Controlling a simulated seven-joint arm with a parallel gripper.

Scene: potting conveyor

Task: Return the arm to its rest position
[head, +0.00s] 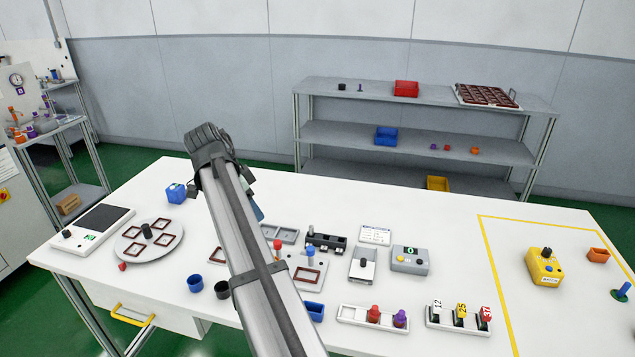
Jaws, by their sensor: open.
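My arm rises from the bottom middle of the head view, leans up and left over the white table (420,215), and bends at a dark joint near the table's far edge. Dark and bluish parts show just right of the upper arm, but I cannot tell what they are. My gripper's fingers do not show; the arm may hide them. The arm also covers part of the table middle, including part of a plate with a reddish-brown square frame.
A turntable (130,252) with square frames and a scale (85,238) stand left. Blue (195,284) and black cups (222,290) are near the arm. A white rack (355,317) and number holder (450,323) line the front. A yellow button box (544,267) stands right. A shelf (420,140) stands behind.

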